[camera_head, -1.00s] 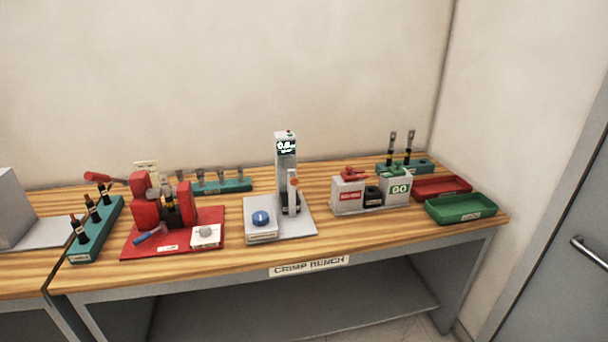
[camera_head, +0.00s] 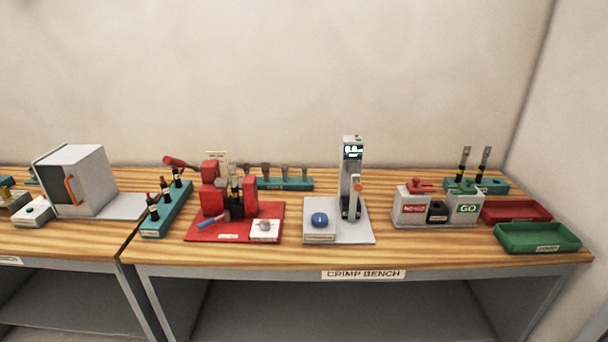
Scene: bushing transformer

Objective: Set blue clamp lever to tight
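The blue clamp lever (camera_head: 205,223) lies low at the front left of the red crimping fixture (camera_head: 235,234). Its handle points to the front left, and I cannot read its marked setting from here. The fixture has red blocks, a dark-and-metal piece (camera_head: 235,188) standing between them, a long red-handled lever (camera_head: 180,163) at the upper left and a white panel with a grey knob (camera_head: 265,228). Neither of my grippers shows in the head view.
The wooden bench (camera_head: 290,255) also holds a teal rack (camera_head: 166,211), a grey stand with a blue knob (camera_head: 320,219), a NO-GO/GO gauge (camera_head: 437,208), a red tray (camera_head: 516,211) and a green tray (camera_head: 538,238). A grey box (camera_head: 82,180) stands on the left bench.

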